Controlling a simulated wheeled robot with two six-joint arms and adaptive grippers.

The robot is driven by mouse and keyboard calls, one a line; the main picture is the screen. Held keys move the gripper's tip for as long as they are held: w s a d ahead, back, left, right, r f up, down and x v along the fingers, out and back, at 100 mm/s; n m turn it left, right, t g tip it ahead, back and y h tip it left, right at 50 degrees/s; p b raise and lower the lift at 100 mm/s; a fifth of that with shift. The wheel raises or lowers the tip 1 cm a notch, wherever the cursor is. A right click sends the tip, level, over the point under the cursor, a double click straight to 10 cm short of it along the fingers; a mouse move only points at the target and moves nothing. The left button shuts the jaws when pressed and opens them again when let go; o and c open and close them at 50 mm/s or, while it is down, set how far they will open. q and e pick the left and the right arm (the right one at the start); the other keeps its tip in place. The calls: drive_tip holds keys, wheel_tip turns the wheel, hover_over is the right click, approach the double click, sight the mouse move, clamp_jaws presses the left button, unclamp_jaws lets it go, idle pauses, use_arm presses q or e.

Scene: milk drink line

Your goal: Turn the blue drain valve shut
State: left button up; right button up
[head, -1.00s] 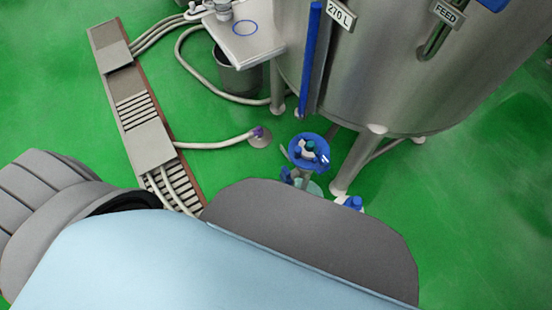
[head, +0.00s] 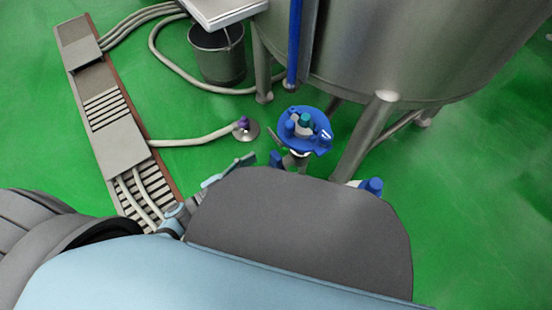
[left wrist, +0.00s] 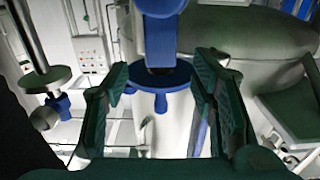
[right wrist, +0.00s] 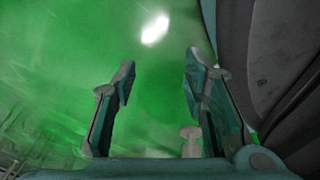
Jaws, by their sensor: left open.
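In the left wrist view my left gripper (left wrist: 160,78) is open, its two fingers apart. A blue round flange with a blue stub (left wrist: 160,102) below it shows between the fingers; I cannot tell whether they touch it. A second blue fitting (left wrist: 56,106) is at the left of that view. In the head view a blue, white-based fitting (head: 372,187) shows by a tank leg, partly hidden by my arm. I cannot tell for sure which blue part is the drain valve. One teal finger of the left gripper (head: 230,170) shows beside my forearm. My right gripper (right wrist: 158,82) is open and empty.
A blue round plate (head: 305,146) with small blue and teal parts stands on a post close to the left gripper. The steel tank (head: 410,60) and its leg (head: 365,138) are behind. A bucket (head: 218,62), hose (head: 195,138) and floor drain (head: 100,92) lie left.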

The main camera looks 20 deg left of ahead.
sight(273, 160)
use_arm(q)
drive_tip(key=b+x, duration=0.1)
drive_tip(key=x, duration=0.6)
clamp_jaws()
use_arm(e)
drive_tip(key=shift+w+a+f, duration=0.15)
drive_tip(key=shift+w+a, duration=0.05)
drive_tip(key=shift+w, duration=0.3)
drive_tip(key=shift+w+a+f, duration=0.1)
drive_tip(key=shift+w+a, duration=0.05)
drive_tip(key=shift+w, duration=0.35)
